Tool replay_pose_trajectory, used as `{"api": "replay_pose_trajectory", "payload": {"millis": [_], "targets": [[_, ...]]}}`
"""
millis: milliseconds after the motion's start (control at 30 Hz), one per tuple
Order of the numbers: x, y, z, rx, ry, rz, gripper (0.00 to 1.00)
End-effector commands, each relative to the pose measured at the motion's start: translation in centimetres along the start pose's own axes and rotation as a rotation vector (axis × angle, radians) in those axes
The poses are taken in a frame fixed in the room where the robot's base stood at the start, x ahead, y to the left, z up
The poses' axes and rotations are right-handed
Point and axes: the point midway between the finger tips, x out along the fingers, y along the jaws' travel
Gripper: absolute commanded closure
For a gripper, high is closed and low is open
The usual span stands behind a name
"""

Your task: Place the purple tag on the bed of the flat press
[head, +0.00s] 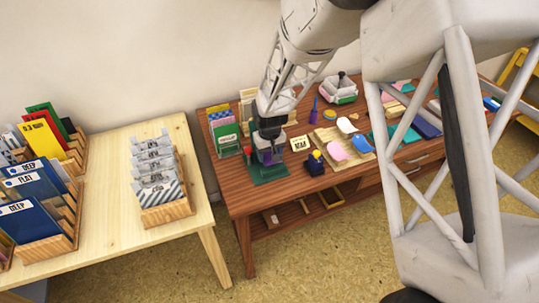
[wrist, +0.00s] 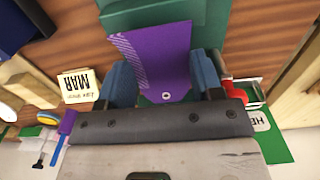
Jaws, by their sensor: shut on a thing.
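My gripper (head: 269,138) is at the front left of the brown table, low over a dark green press (head: 270,174). In the wrist view my gripper's blue fingers (wrist: 163,72) are shut on the purple tag (wrist: 160,48), one at each side edge. The tag is flat, with pale stripes on one side and a small eyelet at the near end. It overlaps the green press (wrist: 215,25) in the wrist view. A bit of purple tag (head: 266,157) shows under my gripper in the head view. I cannot tell whether the tag touches the press bed.
A MAR card (head: 300,144) and a dark blue stamp (head: 315,164) stand right of the press. A green card holder (head: 227,138) is on its left. A wooden board (head: 330,135) holds coloured tags. A pale table (head: 115,190) with card racks stands at the left.

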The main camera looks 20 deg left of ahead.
Motion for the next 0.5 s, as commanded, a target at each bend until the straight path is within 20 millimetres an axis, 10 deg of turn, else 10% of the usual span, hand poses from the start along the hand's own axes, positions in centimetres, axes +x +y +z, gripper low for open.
{"api": "replay_pose_trajectory", "payload": {"millis": [500], "targets": [[1.06,0.0,-0.01,0.0,0.0,0.0,0.62]]}}
